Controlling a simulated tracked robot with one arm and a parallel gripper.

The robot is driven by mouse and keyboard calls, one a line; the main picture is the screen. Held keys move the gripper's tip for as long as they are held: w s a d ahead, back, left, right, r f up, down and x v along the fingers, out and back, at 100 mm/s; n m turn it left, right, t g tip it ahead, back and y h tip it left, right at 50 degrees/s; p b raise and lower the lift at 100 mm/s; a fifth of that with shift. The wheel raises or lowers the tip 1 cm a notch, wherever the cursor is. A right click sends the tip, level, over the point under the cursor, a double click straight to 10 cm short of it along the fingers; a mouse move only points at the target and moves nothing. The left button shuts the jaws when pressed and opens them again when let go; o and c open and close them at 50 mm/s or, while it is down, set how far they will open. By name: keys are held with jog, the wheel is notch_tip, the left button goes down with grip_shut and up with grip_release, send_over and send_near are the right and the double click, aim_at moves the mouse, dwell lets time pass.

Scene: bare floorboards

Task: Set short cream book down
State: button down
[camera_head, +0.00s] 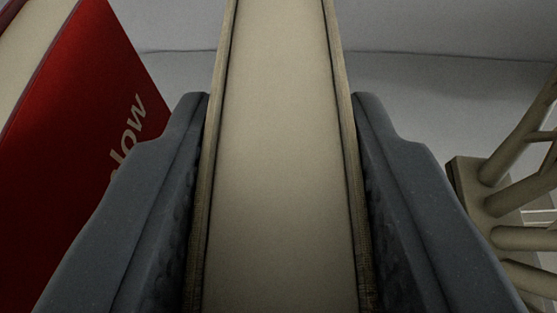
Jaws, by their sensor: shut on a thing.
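The short cream book (280,170) fills the middle of the view, its cream page block facing me between two thin tan covers. My gripper (280,110) is shut on it, with one dark grey finger pressed against each cover. The book stands upright between the fingers and runs out of the top and bottom of the picture. Its far end and whatever lies under it are hidden.
A red book (75,130) with pale lettering stands at the left, close to my left finger. A pale wooden piece with several rods (510,190) is at the right, near my right finger. A plain grey surface (430,100) lies behind.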

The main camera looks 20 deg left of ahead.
jog(key=c, duration=1)
grip_release()
jog(key=shift+r, duration=0.15)
jog(key=shift+b+v, duration=1.4)
jog(key=shift+v, duration=4.6)
